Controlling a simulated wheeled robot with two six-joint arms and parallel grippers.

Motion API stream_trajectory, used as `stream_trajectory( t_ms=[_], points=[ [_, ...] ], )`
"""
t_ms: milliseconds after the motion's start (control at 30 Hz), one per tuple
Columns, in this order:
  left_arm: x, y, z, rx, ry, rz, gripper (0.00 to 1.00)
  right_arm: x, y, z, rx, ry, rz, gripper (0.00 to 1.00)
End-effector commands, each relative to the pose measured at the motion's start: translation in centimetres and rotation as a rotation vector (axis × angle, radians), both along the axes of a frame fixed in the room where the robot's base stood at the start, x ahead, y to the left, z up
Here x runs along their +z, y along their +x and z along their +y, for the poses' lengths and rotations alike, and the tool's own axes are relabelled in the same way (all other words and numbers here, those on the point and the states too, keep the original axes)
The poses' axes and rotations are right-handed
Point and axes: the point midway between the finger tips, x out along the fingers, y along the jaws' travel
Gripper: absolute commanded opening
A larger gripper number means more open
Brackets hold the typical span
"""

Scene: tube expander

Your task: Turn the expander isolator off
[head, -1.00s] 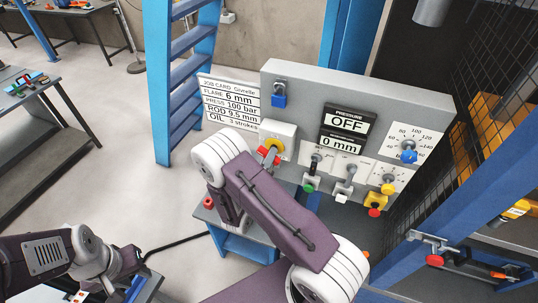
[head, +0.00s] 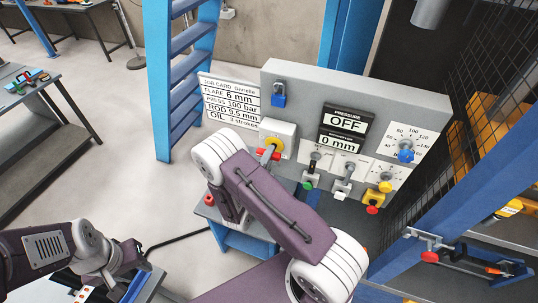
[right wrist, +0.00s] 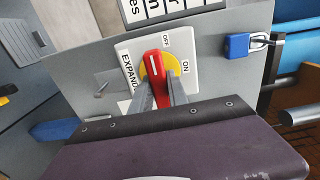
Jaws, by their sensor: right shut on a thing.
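The expander isolator is a red handle (right wrist: 153,78) on a yellow disc (right wrist: 173,67), mounted on a white plate with OFF and ON labels. In the right wrist view the handle points up, nearer OFF than ON. In the head view the red handle (head: 263,154) lies nearly level across the yellow disc (head: 273,144). My right gripper (right wrist: 162,92) is shut on the handle; it also shows in the head view (head: 268,155). My left gripper (head: 137,272) is at the lower left, away from the panel, and its fingers are too unclear to read.
The grey panel (head: 440,104) holds a blue padlock (head: 279,97), a display reading OFF and 0 mm (head: 347,121), several levers, and a dial with a blue knob (head: 406,156). A job card (head: 230,100) hangs on the left. A blue ladder (head: 190,65) stands behind.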

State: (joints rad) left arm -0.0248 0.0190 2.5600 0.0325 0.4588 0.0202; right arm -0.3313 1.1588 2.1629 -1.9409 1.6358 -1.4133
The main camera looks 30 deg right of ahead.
Motion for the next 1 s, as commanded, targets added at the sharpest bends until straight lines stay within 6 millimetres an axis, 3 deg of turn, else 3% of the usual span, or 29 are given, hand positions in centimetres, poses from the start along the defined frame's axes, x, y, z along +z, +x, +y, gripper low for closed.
stream_trajectory(
  t_ms=[367,400,467,800,1000],
  points=[
    [0.0,0.0,0.0,0.000,0.000,0.000,0.36,0.1,0.0,-0.1,-0.002,-0.006,0.004,0.00],
    [0.0,0.0,0.0,0.000,0.000,0.000,0.36,0.1,0.0,-0.1,-0.002,-0.007,0.003,0.26],
    [0.0,0.0,0.0,0.000,0.000,0.000,0.36,0.1,0.0,-0.1,-0.002,-0.007,0.003,0.42],
    [-0.1,0.0,0.0,0.000,0.000,0.000,0.36,0.0,-0.1,0.2,0.000,-0.004,0.003,0.42],
    [-1.6,0.0,0.0,0.000,0.000,0.000,0.36,-0.4,-2.1,2.7,0.006,-0.005,0.004,0.42]
  ],
)
